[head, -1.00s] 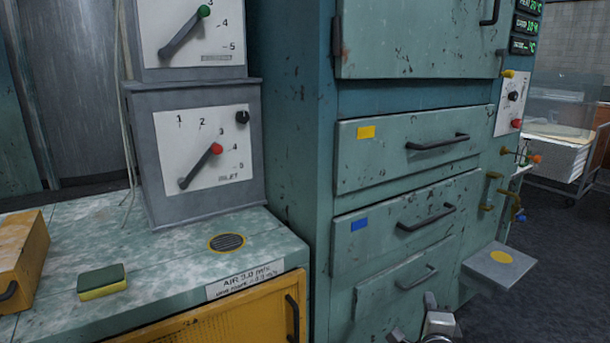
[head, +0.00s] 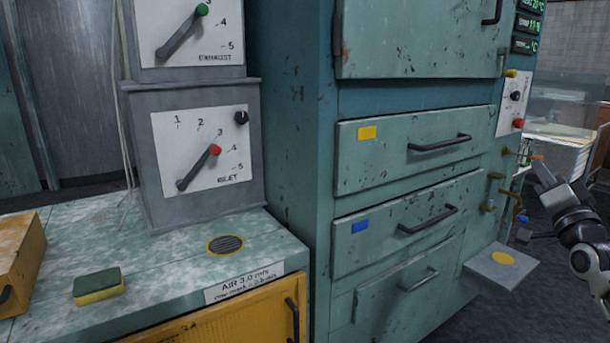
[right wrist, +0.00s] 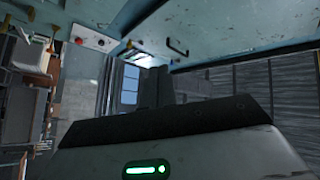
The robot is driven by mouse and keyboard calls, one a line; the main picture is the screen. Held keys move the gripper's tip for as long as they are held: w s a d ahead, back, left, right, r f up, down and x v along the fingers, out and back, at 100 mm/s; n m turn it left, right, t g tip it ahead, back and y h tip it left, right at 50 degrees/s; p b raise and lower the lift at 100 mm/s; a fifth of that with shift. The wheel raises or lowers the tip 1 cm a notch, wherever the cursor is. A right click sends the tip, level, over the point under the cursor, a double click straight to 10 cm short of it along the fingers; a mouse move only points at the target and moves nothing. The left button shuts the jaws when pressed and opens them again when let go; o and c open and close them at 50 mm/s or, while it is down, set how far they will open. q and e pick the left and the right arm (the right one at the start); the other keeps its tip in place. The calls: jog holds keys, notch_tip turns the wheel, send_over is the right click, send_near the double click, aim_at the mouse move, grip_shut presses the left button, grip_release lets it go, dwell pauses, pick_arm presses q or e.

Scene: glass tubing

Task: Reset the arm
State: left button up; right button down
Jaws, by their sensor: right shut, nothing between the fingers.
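My right gripper (head: 542,173) is at the right side of the head view, in front of the right edge of the teal cabinet (head: 297,140). Its fingers are shut with nothing between them. It is raised above the floor, apart from the drawers. In the right wrist view its dark fingers (right wrist: 155,88) are together and empty. My left gripper is not in view.
The cabinet has several drawers with dark handles and, low at right, a small shelf (head: 502,268) with a yellow disc. Brass valve handles (head: 492,190) stick out near my right gripper. A sponge (head: 99,287) and a yellow box (head: 22,255) lie on the left counter.

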jog(key=d+f+n+g+h, duration=0.4)
jog(key=f+n+g, duration=0.3)
jog(key=f+n, duration=0.45)
jog(key=s+a+f+n+g+y, duration=0.15)
jog(key=s+a+f+y, duration=0.25)
jog(key=a+f, duration=0.8)
jog(key=s+a+f+g+y, duration=0.2)
jog(key=s+a+f+y, duration=0.1)
jog(key=s+a+f, duration=1.1)
jog(key=s+a+m+g+y, duration=0.1)
jog(key=s+a+g+y, duration=0.1)
jog(key=s+a, duration=0.8)
jog(key=s, duration=0.5)
jog(key=shift+f+m, duration=0.3)
jog(key=shift+f, duration=0.05)
jog(key=shift+s, duration=0.1)
